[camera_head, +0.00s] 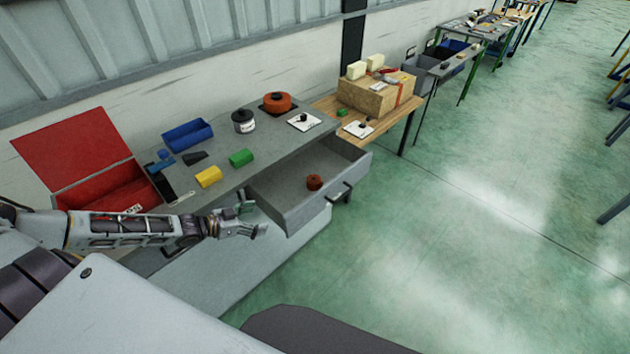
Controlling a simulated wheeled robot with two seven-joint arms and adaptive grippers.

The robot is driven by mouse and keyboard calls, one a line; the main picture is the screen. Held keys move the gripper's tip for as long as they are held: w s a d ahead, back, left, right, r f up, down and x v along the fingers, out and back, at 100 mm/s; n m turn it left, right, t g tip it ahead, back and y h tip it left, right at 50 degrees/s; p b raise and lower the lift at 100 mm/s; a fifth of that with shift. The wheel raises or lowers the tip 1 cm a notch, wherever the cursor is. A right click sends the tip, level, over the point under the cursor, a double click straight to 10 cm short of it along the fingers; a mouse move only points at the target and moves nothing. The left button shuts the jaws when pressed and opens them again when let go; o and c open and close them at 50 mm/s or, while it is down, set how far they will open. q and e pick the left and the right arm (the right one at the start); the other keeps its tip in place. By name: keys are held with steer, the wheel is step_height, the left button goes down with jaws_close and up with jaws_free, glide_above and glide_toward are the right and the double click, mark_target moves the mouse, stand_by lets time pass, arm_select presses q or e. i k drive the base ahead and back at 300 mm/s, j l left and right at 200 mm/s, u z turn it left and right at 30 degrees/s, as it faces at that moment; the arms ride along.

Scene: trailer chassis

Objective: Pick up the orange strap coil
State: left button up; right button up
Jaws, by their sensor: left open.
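An orange strap coil (277,101) lies at the back of the grey workbench top, on a dark base. A smaller, darker red-orange coil (314,182) lies inside the open grey drawer (285,187), toward its front right. I cannot tell for sure which of the two is the strap coil. My left gripper (254,216) is open and empty in front of the bench, just left of the drawer, apart from both coils. My right gripper is out of view.
The bench top (216,146) holds a white-and-black jar (243,121), a blue bin (187,135), yellow block (208,177), green block (241,158) and open red case (100,188). The drawer handle (341,192) sticks out. A wooden box (377,95) stands behind right.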

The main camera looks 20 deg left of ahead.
mark_target(314, 182)
steer(key=i, duration=0.85)
